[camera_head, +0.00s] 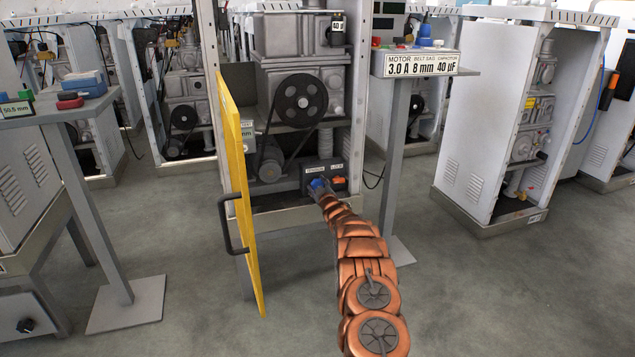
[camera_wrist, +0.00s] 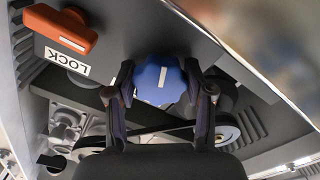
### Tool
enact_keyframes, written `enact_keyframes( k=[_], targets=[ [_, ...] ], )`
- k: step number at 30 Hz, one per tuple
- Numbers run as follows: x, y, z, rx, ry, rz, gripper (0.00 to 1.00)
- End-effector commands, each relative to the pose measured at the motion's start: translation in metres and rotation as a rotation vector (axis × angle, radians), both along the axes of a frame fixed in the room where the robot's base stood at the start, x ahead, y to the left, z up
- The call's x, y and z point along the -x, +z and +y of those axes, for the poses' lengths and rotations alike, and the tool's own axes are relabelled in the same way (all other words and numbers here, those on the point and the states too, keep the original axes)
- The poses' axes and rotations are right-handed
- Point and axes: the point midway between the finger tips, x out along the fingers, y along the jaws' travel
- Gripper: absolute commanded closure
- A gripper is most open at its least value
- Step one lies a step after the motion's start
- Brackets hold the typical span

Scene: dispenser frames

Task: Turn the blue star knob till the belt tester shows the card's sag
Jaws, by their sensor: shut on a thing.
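The blue star knob (camera_wrist: 160,82) sits between the two fingers of my gripper (camera_wrist: 160,92), which is shut on it. A white mark on the knob's face stands nearly upright in the wrist view. In the head view the knob (camera_head: 317,183) shows just past my gripper (camera_head: 322,189), on a dark block low in the open cabinet. The card (camera_head: 420,65) reads belt sag 8 mm, beside motor 3.0 A and capacitor 40 µF. A small display (camera_head: 247,129) left of the belt, partly behind the yellow door, may be the belt tester; its value is unreadable.
An orange lock lever (camera_wrist: 60,29) with a LOCK label (camera_wrist: 67,61) is beside the knob. The black belt runs around a large pulley (camera_head: 299,100). The yellow door (camera_head: 241,190) stands open left of my arm; a shelf post (camera_head: 394,150) stands right.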

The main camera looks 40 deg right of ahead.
Motion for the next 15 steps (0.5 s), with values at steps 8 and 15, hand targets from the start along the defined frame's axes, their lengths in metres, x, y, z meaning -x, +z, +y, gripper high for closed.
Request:
enact_keyframes(
  k=[8,15],
  targets=[
    [0.0001,0.0027,0.0009,-0.204,0.001,-0.081,0.82],
    [-0.0002,0.0012,0.0008,-0.369,0.001,-0.153,0.82]
  ],
)
